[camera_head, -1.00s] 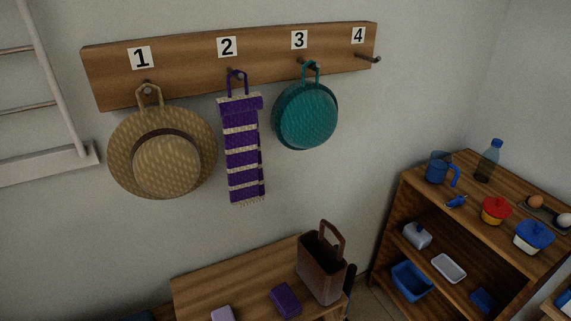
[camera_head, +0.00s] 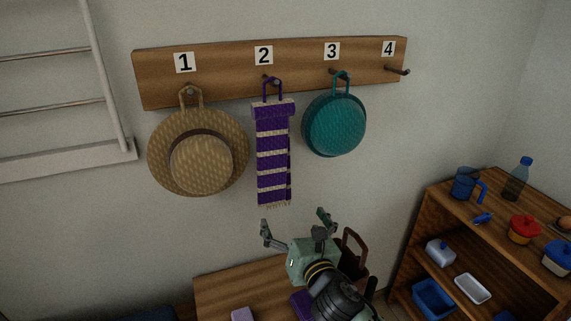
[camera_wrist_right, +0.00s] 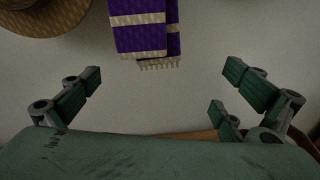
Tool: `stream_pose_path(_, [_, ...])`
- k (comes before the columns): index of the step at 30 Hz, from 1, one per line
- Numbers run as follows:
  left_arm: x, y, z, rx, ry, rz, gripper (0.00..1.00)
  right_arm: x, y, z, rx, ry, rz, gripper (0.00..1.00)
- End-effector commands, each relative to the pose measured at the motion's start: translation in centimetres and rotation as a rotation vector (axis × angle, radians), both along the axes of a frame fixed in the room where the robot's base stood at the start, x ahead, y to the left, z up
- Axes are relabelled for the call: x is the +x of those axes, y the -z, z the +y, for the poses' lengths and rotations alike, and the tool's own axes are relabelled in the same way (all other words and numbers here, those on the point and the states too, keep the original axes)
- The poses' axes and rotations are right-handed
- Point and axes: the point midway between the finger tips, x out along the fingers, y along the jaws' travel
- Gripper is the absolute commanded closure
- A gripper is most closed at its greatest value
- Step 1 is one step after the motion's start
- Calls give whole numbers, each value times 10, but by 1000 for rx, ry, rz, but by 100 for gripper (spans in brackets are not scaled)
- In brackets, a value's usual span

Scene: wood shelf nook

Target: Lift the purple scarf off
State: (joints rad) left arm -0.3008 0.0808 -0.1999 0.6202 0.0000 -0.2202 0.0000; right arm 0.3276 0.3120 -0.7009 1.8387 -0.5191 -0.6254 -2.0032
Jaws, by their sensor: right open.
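The purple scarf (camera_head: 273,155) with cream stripes hangs by a purple loop from the hook under number 2 on the wooden rack (camera_head: 225,85). Its fringed lower end also shows in the right wrist view (camera_wrist_right: 140,32), ahead and above the fingers. My right gripper (camera_head: 296,222) is open and empty, just below the scarf's fringe in the head view and not touching it. Its spread fingers also show in the right wrist view (camera_wrist_right: 160,90). My left gripper is not in view.
A straw hat (camera_head: 200,160) hangs on hook 1 and a teal hat (camera_head: 335,125) on hook 3. Hook 4 (camera_head: 400,71) is empty. A brown bag (camera_head: 352,250) stands behind my right gripper on a wooden bench (camera_head: 225,290). A shelf (camera_head: 420,215) stands at right.

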Motion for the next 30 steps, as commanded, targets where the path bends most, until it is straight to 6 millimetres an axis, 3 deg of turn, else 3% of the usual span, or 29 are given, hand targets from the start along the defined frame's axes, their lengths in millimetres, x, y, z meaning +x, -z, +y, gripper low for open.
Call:
stream_pose_path(3, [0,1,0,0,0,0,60,3,-22,11,-139,-40,-98,0])
stream_pose_path(6, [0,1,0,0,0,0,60,7,-28,16,-185,-52,-130,0])
stream_pose_path(24, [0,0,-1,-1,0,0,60,68,-22,40,-184,-51,-129,0])
stream_pose_path(30, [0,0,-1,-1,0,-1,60,77,-22,43,-186,-52,-129,0])
